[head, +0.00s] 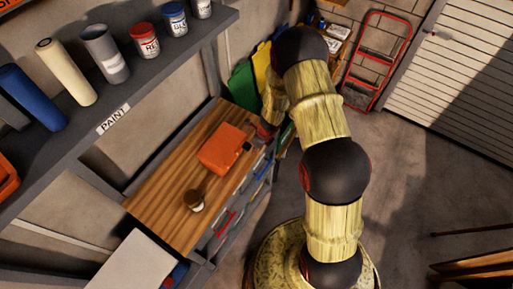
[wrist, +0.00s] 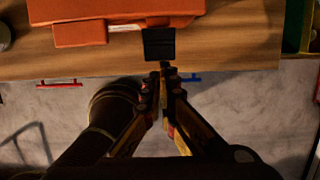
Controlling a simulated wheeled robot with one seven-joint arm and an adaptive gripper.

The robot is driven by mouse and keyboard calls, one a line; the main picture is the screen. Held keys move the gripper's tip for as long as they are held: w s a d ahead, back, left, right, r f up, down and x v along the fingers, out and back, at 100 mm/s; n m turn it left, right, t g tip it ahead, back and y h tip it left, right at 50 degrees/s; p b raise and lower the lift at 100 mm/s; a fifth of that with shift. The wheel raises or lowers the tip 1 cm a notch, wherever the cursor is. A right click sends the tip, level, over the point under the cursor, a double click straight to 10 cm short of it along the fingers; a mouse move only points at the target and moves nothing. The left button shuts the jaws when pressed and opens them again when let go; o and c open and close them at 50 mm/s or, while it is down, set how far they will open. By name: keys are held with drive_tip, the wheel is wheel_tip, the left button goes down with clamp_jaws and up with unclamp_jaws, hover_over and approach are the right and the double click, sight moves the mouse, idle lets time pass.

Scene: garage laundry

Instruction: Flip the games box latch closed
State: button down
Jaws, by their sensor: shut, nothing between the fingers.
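The orange games box (head: 224,149) lies on the wooden workbench; its front part (wrist: 120,10) shows at the top of the wrist view. A black latch (wrist: 159,44) stands out flat from the box's front edge, and it shows as a small dark piece in the head view (head: 246,147). An orange block (wrist: 80,33) juts from the same edge, left of the latch. My gripper (wrist: 165,72) is shut and empty, its tips just below the latch in the wrist view. I cannot tell if they touch it. In the head view the arm mostly hides my gripper.
The workbench (head: 160,196) has a small jar (head: 193,200) near its front edge. Red and blue drawer handles (wrist: 57,85) show below the bench edge. A shelf (head: 135,98) with paint cans hangs over the left side. A red step ladder (head: 377,60) stands at the back; floor is open to the right.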

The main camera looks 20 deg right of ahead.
drive_tip(key=shift+a+r, duration=0.1)
drive_tip(key=shift+r, duration=0.1)
drive_tip(key=shift+r+p, duration=0.6)
drive_tip(key=shift+r, duration=0.15)
